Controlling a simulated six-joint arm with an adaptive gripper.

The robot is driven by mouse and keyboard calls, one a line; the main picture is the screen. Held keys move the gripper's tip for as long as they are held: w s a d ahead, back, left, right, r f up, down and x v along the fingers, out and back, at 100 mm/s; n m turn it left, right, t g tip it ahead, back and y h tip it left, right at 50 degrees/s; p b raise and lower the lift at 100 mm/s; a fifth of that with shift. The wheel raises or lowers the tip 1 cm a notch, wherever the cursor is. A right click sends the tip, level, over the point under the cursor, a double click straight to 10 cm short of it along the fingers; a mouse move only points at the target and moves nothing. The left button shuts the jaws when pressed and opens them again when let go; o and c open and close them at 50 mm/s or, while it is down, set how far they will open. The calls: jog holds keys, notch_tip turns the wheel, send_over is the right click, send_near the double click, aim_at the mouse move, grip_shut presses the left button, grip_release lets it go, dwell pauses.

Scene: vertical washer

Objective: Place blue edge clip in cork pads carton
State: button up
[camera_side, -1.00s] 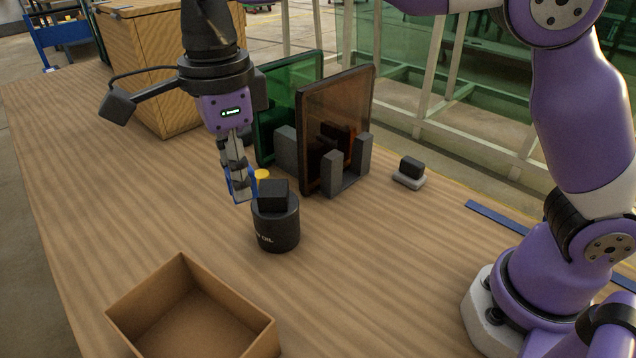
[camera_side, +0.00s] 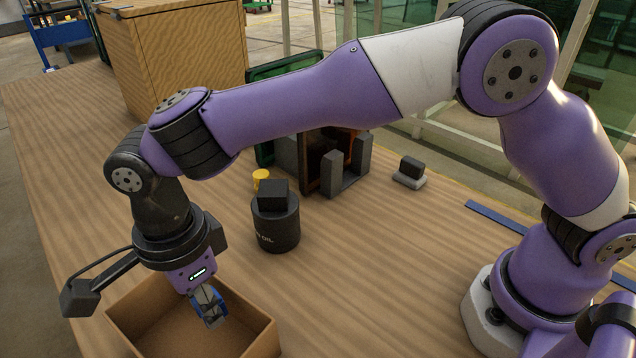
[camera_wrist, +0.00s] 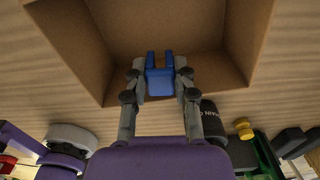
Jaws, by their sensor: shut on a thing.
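The blue edge clip (camera_wrist: 160,82) is between the fingertips of my gripper (camera_wrist: 158,72) in the wrist view, with two prongs pointing away from the gripper. In the side view the clip (camera_side: 211,312) hangs from my gripper (camera_side: 208,304), over the open carton. The cork pads carton (camera_side: 262,341) is an open-topped brown cardboard box on the wooden table. Its inside also shows in the wrist view (camera_wrist: 90,50), and the part I see looks empty. I cannot tell whether the clip is above or just below the rim.
A black oil can (camera_side: 276,228) with a dark block (camera_side: 273,194) on top stands right of the carton. A yellow cap-like piece (camera_side: 261,176) is behind it. Grey holders (camera_side: 345,172) with tinted panels stand farther back, near a large wooden crate (camera_side: 180,60).

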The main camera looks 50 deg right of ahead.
aim_at(219, 336)
jog(key=shift+f, duration=2.5)
jog(key=o, duration=0.8)
jog(key=shift+f, duration=0.15)
jog(key=shift+c, duration=0.2)
